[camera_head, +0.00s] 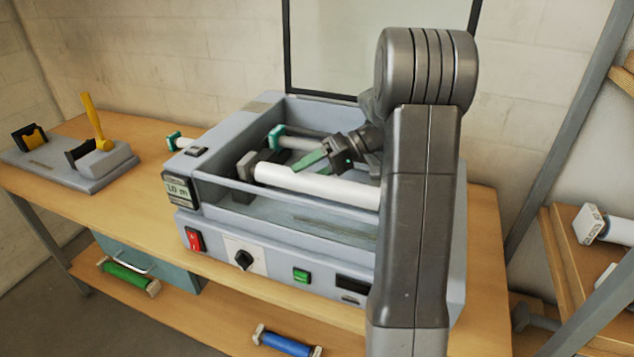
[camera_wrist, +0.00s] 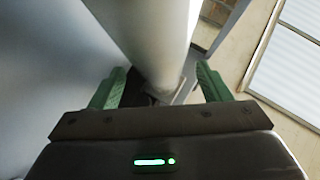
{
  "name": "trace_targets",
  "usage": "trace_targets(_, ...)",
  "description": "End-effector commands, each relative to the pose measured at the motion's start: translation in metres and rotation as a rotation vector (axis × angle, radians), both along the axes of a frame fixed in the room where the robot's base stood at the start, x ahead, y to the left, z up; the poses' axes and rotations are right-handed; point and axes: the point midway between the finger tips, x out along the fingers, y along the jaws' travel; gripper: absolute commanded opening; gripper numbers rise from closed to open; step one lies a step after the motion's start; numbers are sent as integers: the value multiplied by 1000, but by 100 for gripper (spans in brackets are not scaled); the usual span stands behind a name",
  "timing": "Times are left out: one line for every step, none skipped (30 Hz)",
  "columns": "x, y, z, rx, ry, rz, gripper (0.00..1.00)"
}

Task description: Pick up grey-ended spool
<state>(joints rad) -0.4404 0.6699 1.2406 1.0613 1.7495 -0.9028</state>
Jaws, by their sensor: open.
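A white spool (camera_head: 315,184) with a grey end (camera_head: 262,172) lies across the front of the laminator's open bay. My arm hides its right end. My gripper (camera_head: 328,161) is above and behind this spool, with its green fingers apart. In the wrist view, the white spool (camera_wrist: 150,40) runs down between the two fingers of my gripper (camera_wrist: 157,88), which are open on either side of it. A grey part (camera_wrist: 172,90) shows at its lower end there. I cannot tell whether the fingers touch the spool.
The laminator (camera_head: 215,215) stands on a wooden bench (camera_head: 95,205). A green-ended spool (camera_head: 290,141) lies at the back of the bay. A grey stand (camera_head: 105,165) is at left. Green (camera_head: 125,273) and blue (camera_head: 286,343) rolls lie below. A pale spool (camera_head: 605,228) is on the right shelf.

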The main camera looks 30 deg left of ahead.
Motion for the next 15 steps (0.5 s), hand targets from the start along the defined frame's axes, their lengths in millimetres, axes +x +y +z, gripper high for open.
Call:
trace_targets(-6, 5, -1, -1, 3, 3, 71)
trace_targets(-9, 8, -3, -1, 1, 3, 71)
trace_targets(-11, 11, -5, -1, 1, 2, 71)
trace_targets(-13, 12, -6, 0, 1, 2, 71)
trace_targets(-15, 14, -7, 0, 1, 2, 71)
trace_targets(-16, 15, -8, 0, 1, 1, 71)
trace_targets(-16, 15, -9, 0, 1, 1, 71)
trace_targets(-16, 16, -9, 0, 0, 0, 71)
trace_targets(-16, 16, -10, 0, 0, 0, 71)
trace_targets(-16, 16, -10, 0, 0, 0, 71)
trace_targets(-16, 16, -10, 0, 0, 0, 71)
trace_targets(-16, 16, -10, 0, 0, 0, 71)
trace_targets(-16, 16, -10, 0, 0, 0, 71)
trace_targets(-16, 16, -10, 1, 1, 0, 67)
trace_targets(-16, 16, -10, 1, 1, 0, 59)
